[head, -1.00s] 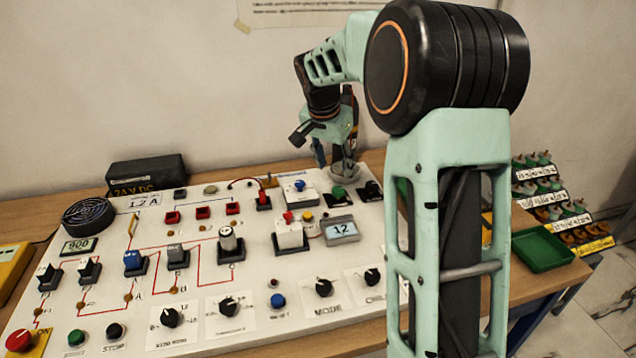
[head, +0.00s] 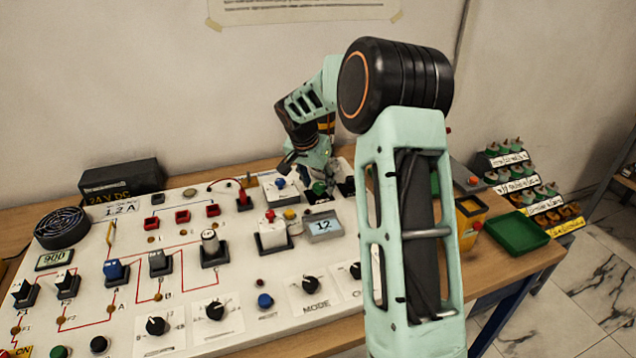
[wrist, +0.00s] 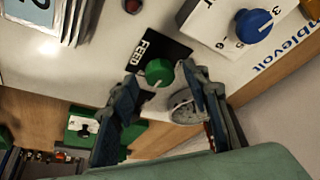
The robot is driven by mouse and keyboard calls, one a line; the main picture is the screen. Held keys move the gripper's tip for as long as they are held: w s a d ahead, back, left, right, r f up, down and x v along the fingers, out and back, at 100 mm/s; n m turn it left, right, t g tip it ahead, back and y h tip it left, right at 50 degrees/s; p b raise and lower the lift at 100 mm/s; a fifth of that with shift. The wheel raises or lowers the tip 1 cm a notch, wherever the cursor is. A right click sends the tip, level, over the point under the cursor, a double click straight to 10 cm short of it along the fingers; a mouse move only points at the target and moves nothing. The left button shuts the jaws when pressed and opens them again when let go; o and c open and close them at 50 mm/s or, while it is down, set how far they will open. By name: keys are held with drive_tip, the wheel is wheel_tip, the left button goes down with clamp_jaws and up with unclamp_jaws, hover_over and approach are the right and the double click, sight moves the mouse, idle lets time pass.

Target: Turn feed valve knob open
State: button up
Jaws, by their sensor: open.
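The feed valve knob is a round green knob (wrist: 158,72) on a black plate lettered FEED in the wrist view. In the head view the green knob (head: 319,187) shows just below my wrist at the back right of the panel. My gripper (wrist: 154,72) is open, with one blue-grey finger on each side of the green knob in the wrist picture. I cannot tell whether either finger touches it or how far above it they are. In the head view my arm hides the fingertips.
A blue knob (wrist: 254,25) on a white numbered box stands close to the right of the green knob in the wrist view. A round grey perforated part (wrist: 185,108) lies near the right finger. The white panel (head: 185,270) carries several switches and knobs. A green tray (head: 516,232) stands at right.

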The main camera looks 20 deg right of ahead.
drive_tip(key=shift+f, duration=0.15)
drive_tip(key=c, duration=1.2)
drive_tip(key=shift+o, duration=0.2)
